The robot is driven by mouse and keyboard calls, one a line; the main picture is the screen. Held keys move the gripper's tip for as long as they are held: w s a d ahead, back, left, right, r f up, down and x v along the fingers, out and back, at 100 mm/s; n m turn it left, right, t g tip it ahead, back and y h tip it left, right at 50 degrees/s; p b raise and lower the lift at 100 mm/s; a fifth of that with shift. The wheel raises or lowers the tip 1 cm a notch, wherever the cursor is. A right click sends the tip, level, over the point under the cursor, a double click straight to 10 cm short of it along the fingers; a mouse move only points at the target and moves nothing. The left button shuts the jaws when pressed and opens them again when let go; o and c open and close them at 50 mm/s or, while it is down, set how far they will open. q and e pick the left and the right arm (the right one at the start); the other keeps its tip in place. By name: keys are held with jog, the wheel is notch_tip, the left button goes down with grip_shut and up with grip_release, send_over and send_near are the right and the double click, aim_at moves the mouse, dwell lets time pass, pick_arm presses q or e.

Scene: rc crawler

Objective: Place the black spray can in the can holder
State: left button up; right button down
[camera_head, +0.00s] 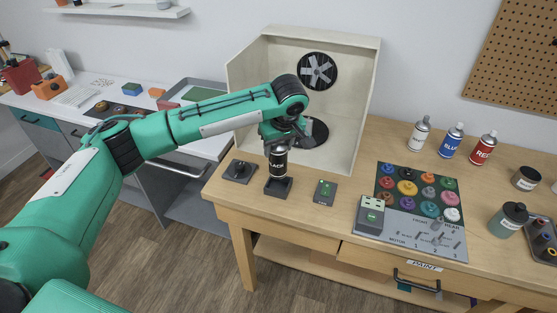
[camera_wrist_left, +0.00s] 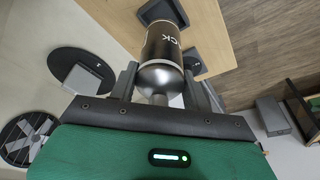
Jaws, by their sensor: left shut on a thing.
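The black spray can (camera_head: 278,164) is upright in my left gripper (camera_head: 279,143), with part of the word BLACK showing. Its top is hidden by the gripper in the head view. The square dark can holder (camera_head: 278,188) stands on the wooden bench near its front edge, directly below the can. The can's lower end meets or overlaps the holder's opening; I cannot tell whether it rests on the holder's floor. In the left wrist view the can (camera_wrist_left: 162,50) sits between the fingers, its far end over the holder (camera_wrist_left: 165,10). My right gripper is not in view.
A dark pad with a knob (camera_head: 239,171) lies left of the holder and a small grey box (camera_head: 325,191) lies right. A spray booth (camera_head: 342,110) with a fan and turntable stands behind. White, blue and red cans (camera_head: 483,149) stand at the back right.

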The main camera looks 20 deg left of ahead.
aim_at(278, 164)
pick_arm(q)
notch_tip(278, 164, down, 3)
jog(key=shift+r, duration=0.15)
notch_tip(278, 164, down, 4)
jog(key=shift+r+p, duration=0.15)
jog(key=shift+p, duration=0.45)
jog(key=o, duration=1.4)
jog(key=shift+c, duration=0.2)
jog(key=b+v, duration=0.2)
jog(key=v, duration=1)
